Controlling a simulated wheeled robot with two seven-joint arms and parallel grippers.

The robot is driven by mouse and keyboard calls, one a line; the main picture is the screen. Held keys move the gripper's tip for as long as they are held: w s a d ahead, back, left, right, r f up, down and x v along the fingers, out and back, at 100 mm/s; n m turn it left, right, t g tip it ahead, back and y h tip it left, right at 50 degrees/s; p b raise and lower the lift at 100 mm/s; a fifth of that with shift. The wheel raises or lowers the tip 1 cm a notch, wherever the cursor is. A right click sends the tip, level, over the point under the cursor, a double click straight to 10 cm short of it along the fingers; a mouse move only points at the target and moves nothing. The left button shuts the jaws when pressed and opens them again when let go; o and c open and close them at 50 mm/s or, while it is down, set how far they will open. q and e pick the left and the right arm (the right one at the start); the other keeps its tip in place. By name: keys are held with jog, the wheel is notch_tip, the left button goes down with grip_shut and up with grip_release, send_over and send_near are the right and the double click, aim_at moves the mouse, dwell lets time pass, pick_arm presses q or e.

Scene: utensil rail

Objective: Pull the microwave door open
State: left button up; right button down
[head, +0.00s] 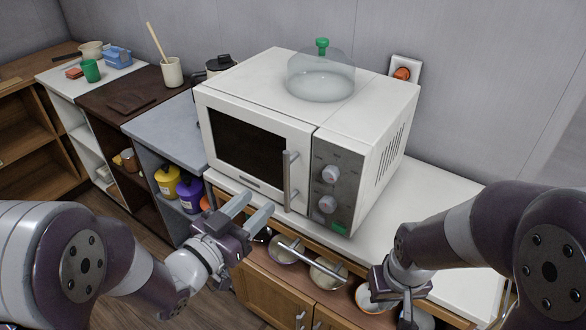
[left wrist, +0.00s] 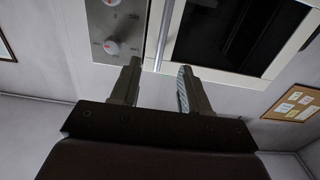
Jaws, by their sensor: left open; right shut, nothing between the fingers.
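The white microwave (head: 365,127) stands on the counter with its dark-windowed door (head: 247,150) shut. The door's upright bar handle (head: 290,181) is at the door's right edge, beside the knob panel (head: 335,182). My left gripper (head: 248,207) is open and empty, in front of and below the door, just left of the handle's lower end in the head view. In the left wrist view the handle (left wrist: 164,35) runs upright beyond my open fingers (left wrist: 158,85), apart from them. My right gripper (head: 408,312) is shut and empty, low at the right; its fingertips are hard to see.
A glass dome (head: 321,76) with a green knob sits on top of the microwave. A rail (head: 305,256) and several bowls are below the counter front. The white counter (head: 440,200) right of the microwave is clear. Shelves with canisters stand left.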

aim_at(285, 175)
pick_arm(q)
jog(key=p+x, duration=0.1)
jog(key=x, duration=1)
jog(key=shift+w, duration=0.15)
jog(key=shift+w+d+f, duration=0.1)
jog(key=shift+w+f, duration=0.05)
jog(key=shift+w, duration=0.1)
jog(key=shift+c, duration=0.4)
grip_shut()
